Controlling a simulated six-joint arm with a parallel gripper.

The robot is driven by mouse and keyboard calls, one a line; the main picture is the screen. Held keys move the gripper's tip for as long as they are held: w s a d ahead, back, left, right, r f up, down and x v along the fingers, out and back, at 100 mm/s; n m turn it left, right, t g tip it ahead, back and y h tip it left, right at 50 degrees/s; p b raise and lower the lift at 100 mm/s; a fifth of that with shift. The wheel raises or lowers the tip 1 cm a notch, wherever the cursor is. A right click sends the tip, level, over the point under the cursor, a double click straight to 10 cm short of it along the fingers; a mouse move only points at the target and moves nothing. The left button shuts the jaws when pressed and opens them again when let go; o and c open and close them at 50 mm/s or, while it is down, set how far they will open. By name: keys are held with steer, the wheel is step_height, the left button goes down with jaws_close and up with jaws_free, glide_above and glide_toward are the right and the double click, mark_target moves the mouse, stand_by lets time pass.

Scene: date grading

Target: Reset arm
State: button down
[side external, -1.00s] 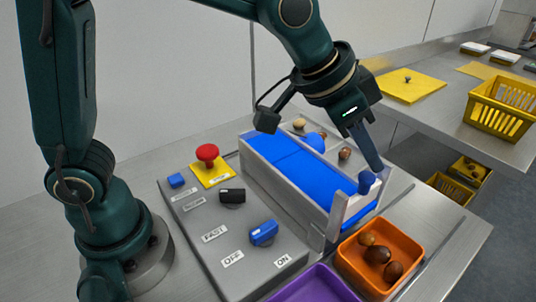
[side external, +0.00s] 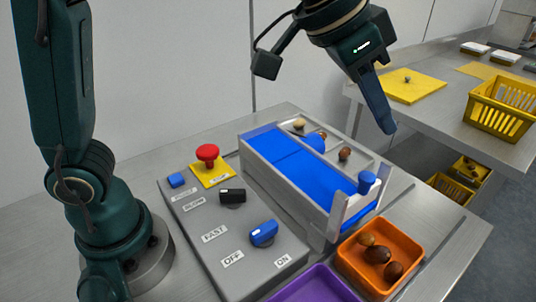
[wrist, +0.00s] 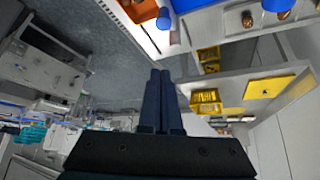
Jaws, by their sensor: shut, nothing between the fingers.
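My gripper (side external: 388,127) hangs in the air above and to the right of the blue conveyor belt (side external: 285,158), clear of everything. Its fingers are shut with nothing between them, and they also show closed together in the wrist view (wrist: 160,75). A blue knob (side external: 367,178) stands at the near end of the conveyor, below my gripper. The grey control panel (side external: 215,262) lies left of the conveyor, with a red button (side external: 207,152), a black switch (side external: 232,196) and a blue switch (side external: 263,233).
An orange tray (side external: 418,250) with several dates and a purple tray (side external: 312,288) sit at the front. A metal tray (side external: 375,160) with a few dates lies behind the conveyor. A side table (side external: 440,120) holds a yellow basket (side external: 501,108). The air around my gripper is free.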

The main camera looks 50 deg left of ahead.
steer(key=s+a+r+n+t+y, duration=0.1)
steer(key=s+a+r+n+t, duration=0.15)
steer(key=s+a, duration=0.45)
steer(key=s+a+f+n+g+y, duration=0.2)
steer(key=s+a+f+n, duration=0.1)
steer(key=s+a+f, duration=0.5)
step_height(320, 180, down, 3)
steer(key=shift+s+r+g, duration=0.2)
steer(key=shift+s+g, duration=0.15)
steer(key=shift+s, duration=0.5)
